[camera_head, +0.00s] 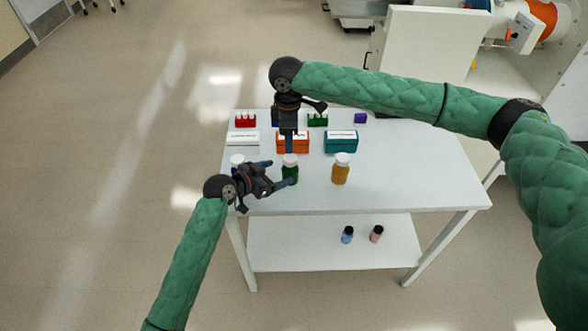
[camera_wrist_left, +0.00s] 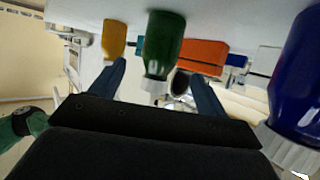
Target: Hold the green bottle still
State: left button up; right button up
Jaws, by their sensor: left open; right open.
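The green bottle (camera_head: 290,173) with a white cap stands upright near the front edge of the white table (camera_head: 420,180). My left gripper (camera_head: 279,173) is open at its left side, one finger overlapping the bottle's lower front. In the left wrist view, which is turned upside down, the green bottle (camera_wrist_left: 165,45) appears between the two open fingers (camera_wrist_left: 156,85); contact cannot be told. My right gripper (camera_head: 289,150) is open and points down from above, its fingertips just over the bottle's cap in the picture; the height gap is unclear.
An amber bottle (camera_head: 340,173) stands to the right. A blue bottle (camera_wrist_left: 300,70), mostly hidden in the head view, stands left. Behind are white, orange (camera_head: 293,146) and teal (camera_head: 341,146) labelled boxes and small racks. Two small bottles (camera_head: 347,235) stand on the lower shelf. The table's right side is clear.

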aim_at(284, 170)
pick_arm(q)
jog(key=x, duration=0.5)
jog(key=shift+w+d+f, duration=0.1)
jog(key=shift+w+d, duration=0.05)
jog(key=shift+d, duration=0.05)
pick_arm(e)
jog(key=shift+w+d+f, duration=0.25)
jog(key=shift+w+d, duration=0.1)
pick_arm(q)
jog(key=shift+w+d+f, duration=0.15)
jog(key=shift+w+d, duration=0.05)
jog(key=shift+d, duration=0.05)
pick_arm(e)
jog(key=shift+s+a+r, duration=0.15)
jog(key=shift+s+a, duration=0.1)
pick_arm(q)
jog(key=shift+w+d+f, duration=0.1)
pick_arm(e)
jog(key=shift+w+d, duration=0.1)
jog(key=shift+d, duration=0.05)
